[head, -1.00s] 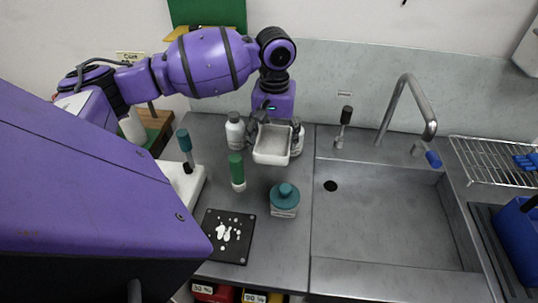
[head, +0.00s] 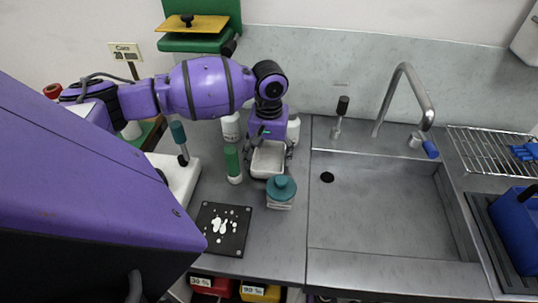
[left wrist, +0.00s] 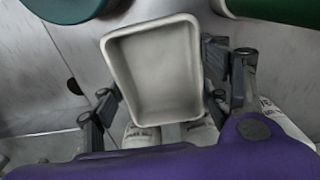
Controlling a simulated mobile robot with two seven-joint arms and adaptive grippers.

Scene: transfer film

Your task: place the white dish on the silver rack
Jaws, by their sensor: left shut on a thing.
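The white dish (head: 268,158) is a small rectangular tray, held over the counter left of the sink. My left gripper (head: 268,144) is shut on it at its near-wall end, with dark fingers on either side. In the left wrist view the empty dish (left wrist: 154,70) fills the middle, between the fingers of my left gripper (left wrist: 160,105). The silver rack (head: 486,150) is a wire grid at the far right, beyond the sink. My right gripper is not in view.
A teal-capped jar (head: 281,192) stands just in front of the dish, and a green-capped bottle (head: 233,165) stands left of it. White bottles stand behind. The tall faucet (head: 412,98) rises between dish and rack. Blue items (head: 525,151) lie on the rack's right part.

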